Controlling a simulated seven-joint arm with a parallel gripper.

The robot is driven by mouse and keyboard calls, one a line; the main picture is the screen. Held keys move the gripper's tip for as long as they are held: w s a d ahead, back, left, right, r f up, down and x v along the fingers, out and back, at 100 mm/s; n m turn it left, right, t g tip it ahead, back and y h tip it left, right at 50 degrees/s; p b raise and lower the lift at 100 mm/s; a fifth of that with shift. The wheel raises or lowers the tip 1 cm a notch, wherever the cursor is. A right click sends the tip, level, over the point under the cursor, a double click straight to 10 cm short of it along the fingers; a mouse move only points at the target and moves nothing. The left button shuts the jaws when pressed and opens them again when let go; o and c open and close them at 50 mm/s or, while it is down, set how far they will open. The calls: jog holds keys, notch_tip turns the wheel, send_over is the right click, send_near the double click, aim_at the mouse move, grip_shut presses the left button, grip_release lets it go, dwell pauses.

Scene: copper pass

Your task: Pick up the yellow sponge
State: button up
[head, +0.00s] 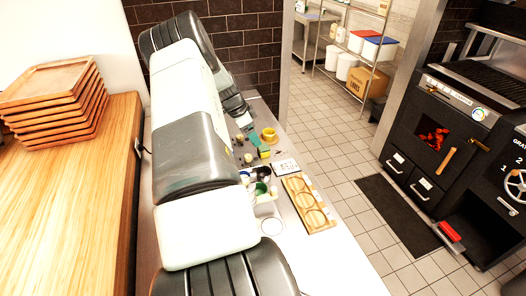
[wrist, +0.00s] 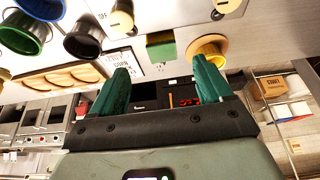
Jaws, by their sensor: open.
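The yellow sponge (head: 264,152), with a green layer, lies on the steel counter in the head view. In the wrist view it is a small block (wrist: 160,47) showing mostly its green face. My gripper (head: 254,141) is just beside it in the head view, toward the back left. In the wrist view the green fingers of my gripper (wrist: 160,70) are spread wide with nothing between them. The sponge appears just past the fingertips, in line with the gap. Whether a finger touches it cannot be told.
A yellow ring-like item (head: 269,134) stands close to the sponge. A white label card (head: 286,166), a wooden board with round hollows (head: 309,204) and several cups are nearer. A wooden tray stack (head: 58,92) is at left. The counter's right edge drops to the floor.

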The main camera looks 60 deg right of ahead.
aim_at(260, 148)
jog(key=x, duration=0.8)
jog(key=shift+d+f, duration=0.1)
jog(key=shift+f, duration=0.25)
jog(key=c, duration=1)
